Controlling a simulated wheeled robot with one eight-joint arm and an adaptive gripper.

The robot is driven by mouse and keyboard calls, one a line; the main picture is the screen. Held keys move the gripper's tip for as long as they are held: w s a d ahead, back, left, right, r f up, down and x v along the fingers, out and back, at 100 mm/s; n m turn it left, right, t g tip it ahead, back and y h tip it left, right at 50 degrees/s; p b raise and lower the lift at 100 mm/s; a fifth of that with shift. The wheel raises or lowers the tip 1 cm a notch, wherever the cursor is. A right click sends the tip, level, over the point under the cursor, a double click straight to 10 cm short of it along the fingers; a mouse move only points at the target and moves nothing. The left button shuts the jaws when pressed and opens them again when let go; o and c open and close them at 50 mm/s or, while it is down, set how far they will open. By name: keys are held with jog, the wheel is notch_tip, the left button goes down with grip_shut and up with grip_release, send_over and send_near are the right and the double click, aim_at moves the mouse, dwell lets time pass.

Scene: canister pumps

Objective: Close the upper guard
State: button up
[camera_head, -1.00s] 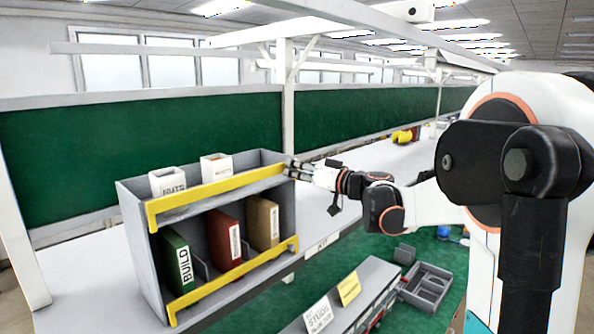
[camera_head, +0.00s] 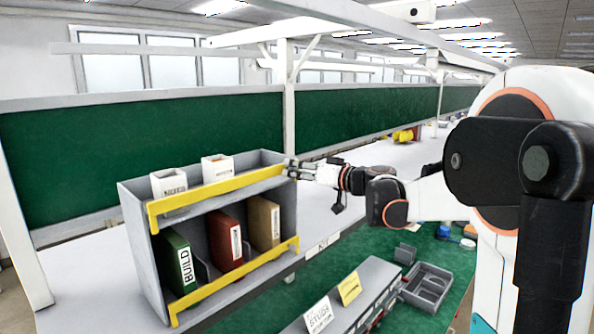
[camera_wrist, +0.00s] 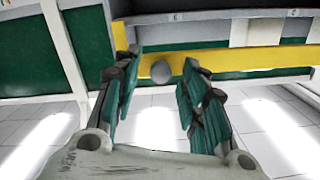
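The upper guard (camera_head: 215,188) is a yellow bar across the front of the upper tier of a grey shelf unit (camera_head: 133,225). My gripper (camera_head: 291,169) is at the bar's right end in the head view. In the wrist view the guard (camera_wrist: 240,59) runs across beyond my fingers, with a round grey knob (camera_wrist: 160,72) on it. My gripper (camera_wrist: 157,77) is open, with the knob showing between its fingertips. I cannot tell whether the fingers touch the knob.
White bins (camera_head: 216,168) stand on the upper tier. A green BUILD binder (camera_head: 178,262), a red binder (camera_head: 226,240) and a brown one (camera_head: 263,222) stand below, behind the yellow lower guard (camera_head: 235,277). A low grey rack (camera_head: 372,278) and a grey tray (camera_head: 428,285) are at front right.

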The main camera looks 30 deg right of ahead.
jog(key=v, duration=1.1)
jog(key=shift+s, duration=0.15)
